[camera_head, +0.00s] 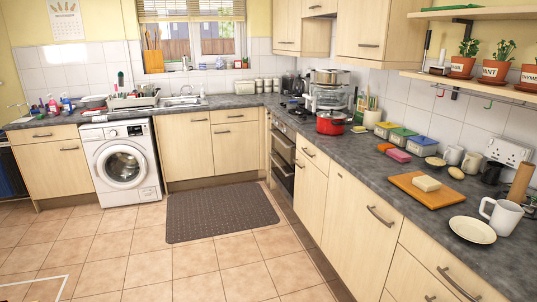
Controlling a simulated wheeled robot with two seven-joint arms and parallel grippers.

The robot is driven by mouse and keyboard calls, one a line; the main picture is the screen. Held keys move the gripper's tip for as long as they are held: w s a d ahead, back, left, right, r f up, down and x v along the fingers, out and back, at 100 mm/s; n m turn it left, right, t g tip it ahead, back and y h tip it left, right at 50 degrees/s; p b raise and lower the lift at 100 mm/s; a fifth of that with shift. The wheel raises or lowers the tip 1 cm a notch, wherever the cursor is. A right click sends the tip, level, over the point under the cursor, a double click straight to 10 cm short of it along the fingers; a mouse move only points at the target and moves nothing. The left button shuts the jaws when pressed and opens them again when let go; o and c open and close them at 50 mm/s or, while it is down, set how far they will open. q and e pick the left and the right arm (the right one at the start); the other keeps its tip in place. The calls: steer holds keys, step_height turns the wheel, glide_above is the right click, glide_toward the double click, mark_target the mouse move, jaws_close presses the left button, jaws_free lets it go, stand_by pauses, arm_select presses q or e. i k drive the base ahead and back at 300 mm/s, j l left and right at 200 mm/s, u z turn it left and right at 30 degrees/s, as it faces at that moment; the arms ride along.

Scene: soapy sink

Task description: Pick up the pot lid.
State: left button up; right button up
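A red pot (330,126) stands on the grey counter beside the hob area, to the right of the ovens. Its top looks pale, and I cannot tell whether a lid sits on it. Behind it is a tall stack of clear and steel steamer tiers (328,97) with a steel pot (329,77) on top. That pot's top is too small to make out a lid clearly. Neither of my grippers is in this view.
The counter (350,165) runs along the right with a wooden board (428,190), a white plate (472,229) and a mug (501,215). A sink (181,101) is under the window. The tiled floor is open around a dark mat (220,211).

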mark_target(331, 114)
steer(key=i, duration=1.9)
